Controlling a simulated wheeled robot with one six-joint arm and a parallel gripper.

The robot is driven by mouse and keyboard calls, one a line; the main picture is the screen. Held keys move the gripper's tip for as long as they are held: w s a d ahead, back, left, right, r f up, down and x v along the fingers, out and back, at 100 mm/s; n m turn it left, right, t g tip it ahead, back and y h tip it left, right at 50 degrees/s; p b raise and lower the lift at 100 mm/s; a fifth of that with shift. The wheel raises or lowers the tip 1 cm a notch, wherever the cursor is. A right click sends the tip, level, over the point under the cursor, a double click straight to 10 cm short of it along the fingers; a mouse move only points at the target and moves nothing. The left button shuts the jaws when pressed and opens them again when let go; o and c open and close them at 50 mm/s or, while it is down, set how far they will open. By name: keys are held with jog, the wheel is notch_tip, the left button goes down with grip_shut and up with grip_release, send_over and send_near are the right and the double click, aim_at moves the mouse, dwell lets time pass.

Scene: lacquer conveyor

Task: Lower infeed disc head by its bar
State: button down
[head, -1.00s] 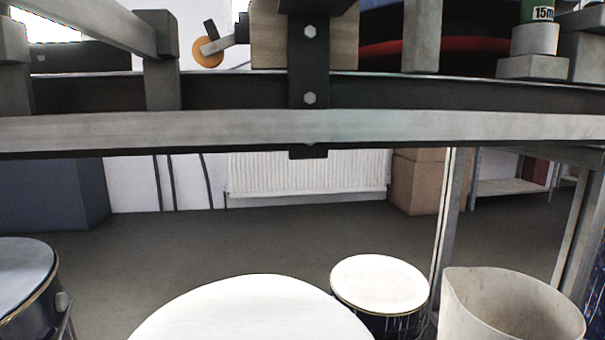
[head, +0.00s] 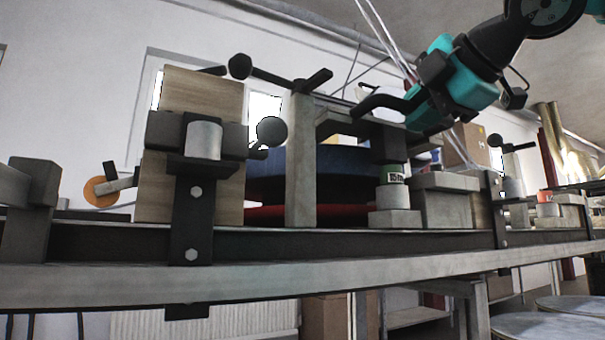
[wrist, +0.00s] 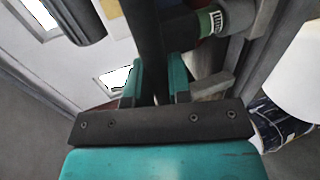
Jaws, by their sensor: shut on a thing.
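My gripper (head: 414,100), teal and black, reaches in from the upper right in the head view. It is shut on a dark bar (head: 380,102) that bends down at its left end. In the wrist view the bar (wrist: 149,35) runs between the two teal fingers (wrist: 156,82). Below the bar, a black post (head: 386,146) stands above a gauge piece with a green band marked 15 (head: 392,176). The gauge piece (wrist: 212,20) also shows at the top of the wrist view. A blue disc (head: 340,160) lies above a red disc (head: 343,212), partly behind a grey upright.
The conveyor rail (head: 330,276) crosses the head view. A wooden block (head: 190,92) with a black bracket (head: 191,222) stands at left. Black ball-ended levers (head: 240,66) project near the blue disc. A second post assembly (head: 512,186) stands at right. Drum tops (head: 545,325) show below.

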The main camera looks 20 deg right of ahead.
jog(key=shift+d, duration=0.15)
jog(key=c, duration=1.8)
grip_release()
jog(key=shift+f+b, duration=0.85)
jog(key=shift+o, duration=0.4)
jog(key=o, duration=1)
jog(key=shift+w, duration=0.1)
